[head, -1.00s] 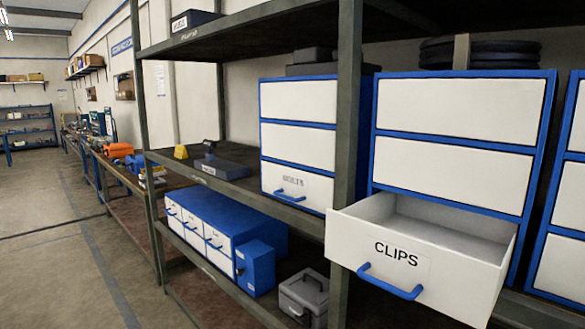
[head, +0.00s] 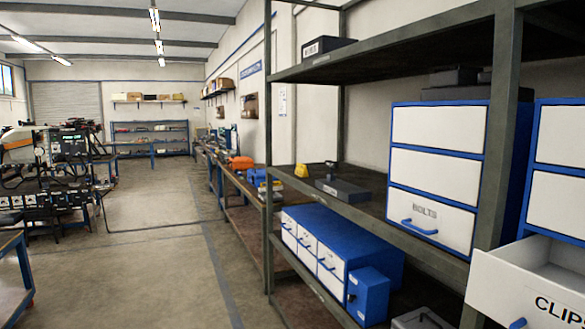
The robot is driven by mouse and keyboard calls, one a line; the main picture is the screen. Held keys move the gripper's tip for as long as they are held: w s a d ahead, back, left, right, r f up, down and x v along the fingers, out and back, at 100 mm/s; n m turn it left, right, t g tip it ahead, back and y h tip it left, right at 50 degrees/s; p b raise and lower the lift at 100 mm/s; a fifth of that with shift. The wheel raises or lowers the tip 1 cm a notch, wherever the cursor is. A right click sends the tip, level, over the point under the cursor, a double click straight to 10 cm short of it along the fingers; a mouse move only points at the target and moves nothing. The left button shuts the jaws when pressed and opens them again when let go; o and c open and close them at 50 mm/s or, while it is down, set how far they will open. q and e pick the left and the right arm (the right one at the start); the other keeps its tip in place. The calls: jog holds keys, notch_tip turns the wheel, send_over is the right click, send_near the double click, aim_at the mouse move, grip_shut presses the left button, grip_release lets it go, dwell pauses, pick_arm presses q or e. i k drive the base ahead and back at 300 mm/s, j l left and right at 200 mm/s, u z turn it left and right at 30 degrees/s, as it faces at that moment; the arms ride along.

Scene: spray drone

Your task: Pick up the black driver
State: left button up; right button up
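I cannot make out a black driver in the head view. A long workbench (head: 240,184) runs along the right wall, with orange and blue items on it that are too small to tell apart. Neither of my grippers is in view.
A metal shelf rack (head: 270,150) stands at the right with a BOLTS drawer unit (head: 437,150), a blue drawer cabinet (head: 345,240) and an open CLIPS drawer (head: 500,285) jutting out. A drone-like machine (head: 50,165) stands at the left. The floor (head: 150,260) between is clear.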

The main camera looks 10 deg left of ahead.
aim_at(332, 165)
jog(key=i+j+z, duration=0.15)
jog(key=i+j, duration=0.15)
jog(key=i, duration=0.3)
jog(key=i+j+z, duration=0.2)
jog(key=i+j, duration=0.2)
jog(key=i, duration=0.2)
